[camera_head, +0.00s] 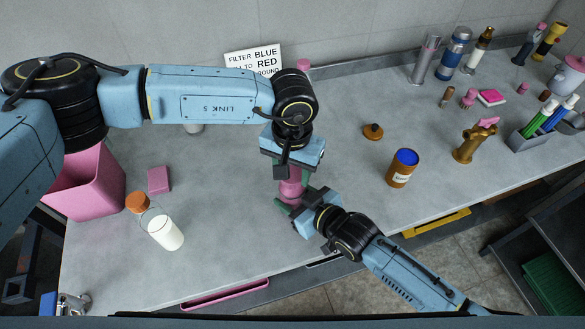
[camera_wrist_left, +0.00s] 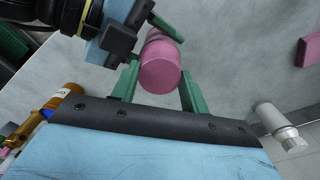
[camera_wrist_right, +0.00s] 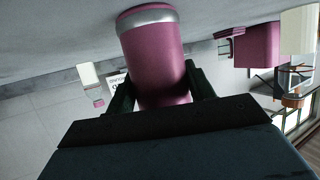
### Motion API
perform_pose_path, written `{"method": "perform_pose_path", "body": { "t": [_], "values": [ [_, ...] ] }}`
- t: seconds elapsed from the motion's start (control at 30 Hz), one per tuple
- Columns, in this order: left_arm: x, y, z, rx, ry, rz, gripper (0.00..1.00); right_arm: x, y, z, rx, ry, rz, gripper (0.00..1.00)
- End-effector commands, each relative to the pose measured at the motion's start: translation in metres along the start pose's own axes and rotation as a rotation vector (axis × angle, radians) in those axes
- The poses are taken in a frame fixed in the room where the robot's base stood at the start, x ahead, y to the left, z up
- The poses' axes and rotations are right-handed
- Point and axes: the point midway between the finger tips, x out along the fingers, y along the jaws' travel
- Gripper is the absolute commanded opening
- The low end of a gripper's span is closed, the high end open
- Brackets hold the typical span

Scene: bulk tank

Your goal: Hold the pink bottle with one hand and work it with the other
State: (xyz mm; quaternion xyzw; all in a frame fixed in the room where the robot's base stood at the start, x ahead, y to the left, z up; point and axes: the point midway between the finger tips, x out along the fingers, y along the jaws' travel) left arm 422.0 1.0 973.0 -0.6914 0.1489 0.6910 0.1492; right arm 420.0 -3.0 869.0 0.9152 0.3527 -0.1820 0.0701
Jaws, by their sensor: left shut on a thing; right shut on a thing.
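The pink bottle (camera_head: 290,190) is near the middle of the counter, between my two grippers, and is mostly covered by them in the head view. My left gripper (camera_head: 290,176) is above it and shut on its upper end; the left wrist view shows the round pink end (camera_wrist_left: 160,74) between green fingers. My right gripper (camera_head: 292,203) comes from the front right and is shut on the lower body. The right wrist view shows the pink body with a silver band (camera_wrist_right: 155,60) between its fingers. I cannot tell whether the bottle touches the counter.
A clear bottle with white contents (camera_head: 165,232), a pink block (camera_head: 159,180) and a pink bin (camera_head: 85,185) are at left. A brown jar (camera_head: 402,170) and a gold figure-like item (camera_head: 472,142) stand at right. A sign (camera_head: 262,57) is at the back wall.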

Motion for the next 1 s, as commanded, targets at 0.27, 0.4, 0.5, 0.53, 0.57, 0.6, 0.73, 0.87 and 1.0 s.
{"method": "perform_pose_path", "body": {
  "t": [0.27, 0.4, 0.5, 0.53, 0.57, 0.6, 0.73, 0.87, 1.0],
  "values": [
    [-0.0008, -0.0005, -0.0007, 0.526, 0.002, 0.0, 0.23, -0.0001, 0.0002, 0.001, 0.0, -0.003, 0.0, 0.0],
    [-0.0006, -0.0006, -0.0008, 0.71, 0.001, 0.0, 0.23, -0.0001, 0.0002, 0.0011, 0.0, -0.003, 0.0, 0.0],
    [-0.0005, -0.0006, -0.0007, 0.774, 0.001, 0.001, 0.23, -0.0001, 0.0002, 0.0011, 0.0, -0.003, 0.0, 0.0],
    [-0.0005, -0.0006, -0.0007, 0.785, 0.001, 0.001, 0.23, -0.0001, 0.0002, 0.0011, 0.0, -0.003, 0.0, 0.0],
    [-0.0005, -0.0006, -0.0007, 0.791, 0.001, 0.001, 0.23, -0.0001, 0.0002, 0.0011, 0.0, -0.003, 0.0, 0.0],
    [-0.0005, -0.0006, -0.0007, 0.795, 0.001, 0.001, 0.23, -0.0001, 0.0002, 0.0011, 0.0, -0.003, 0.0, 0.0],
    [-0.0005, -0.0005, -0.0007, 0.794, 0.002, 0.001, 0.23, -0.0001, 0.0002, 0.0011, 0.0, -0.003, 0.001, 0.0],
    [-0.0005, -0.0005, -0.0007, 0.793, 0.002, 0.001, 0.49, -0.0001, 0.0003, 0.0012, 0.0, -0.003, 0.001, 0.0],
    [-0.0003, -0.0006, -0.0006, 0.792, 0.001, 0.001, 0.66, -0.0001, 0.0002, 0.0012, 0.0, -0.003, 0.001, 0.0]
  ]
}}
